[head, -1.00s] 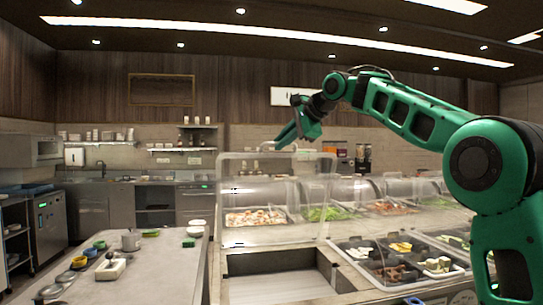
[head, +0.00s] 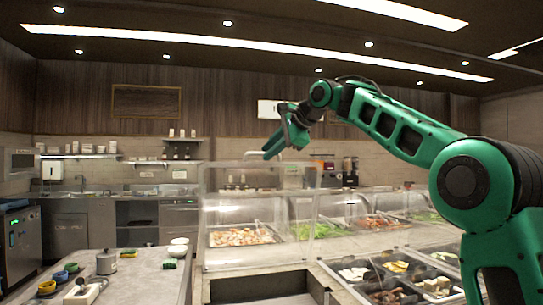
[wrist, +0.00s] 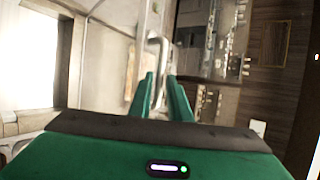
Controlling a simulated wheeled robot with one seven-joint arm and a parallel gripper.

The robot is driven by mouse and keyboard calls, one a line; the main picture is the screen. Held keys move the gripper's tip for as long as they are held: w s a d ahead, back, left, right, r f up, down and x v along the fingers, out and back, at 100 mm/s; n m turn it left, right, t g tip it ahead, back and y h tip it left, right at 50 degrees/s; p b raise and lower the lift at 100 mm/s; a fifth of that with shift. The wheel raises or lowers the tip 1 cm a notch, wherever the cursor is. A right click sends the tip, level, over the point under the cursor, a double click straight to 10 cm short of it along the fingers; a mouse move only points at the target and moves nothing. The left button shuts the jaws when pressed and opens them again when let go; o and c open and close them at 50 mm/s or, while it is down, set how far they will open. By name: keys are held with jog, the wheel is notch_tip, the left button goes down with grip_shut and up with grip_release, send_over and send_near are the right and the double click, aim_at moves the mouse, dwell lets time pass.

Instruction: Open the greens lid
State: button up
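The greens lid (head: 313,208) is a clear curved cover on the serving counter in the head view. It looks closed over the green leaves (head: 315,231), second in the row from the left. My gripper (head: 271,153) is raised above and behind the clear front guard, to the upper left of the lid and apart from it. In the wrist view my gripper (wrist: 162,78) has its two green fingers apart. A bent metal bar shows between and beyond them; I cannot tell its distance. No lid is clearly visible there.
A clear upright guard (head: 258,178) stands at the counter's left end. Other clear lids cover a pinkish food (head: 242,237) and a reddish one (head: 378,223). Open trays (head: 398,275) lie at the front right. A grey table (head: 150,280) with small bowls stands at the left.

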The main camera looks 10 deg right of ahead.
jog(key=shift+a, duration=0.35)
jog(key=shift+s, duration=0.1)
jog(key=v, duration=1)
jog(key=shift+d, duration=0.25)
jog(key=shift+s+r, duration=0.1)
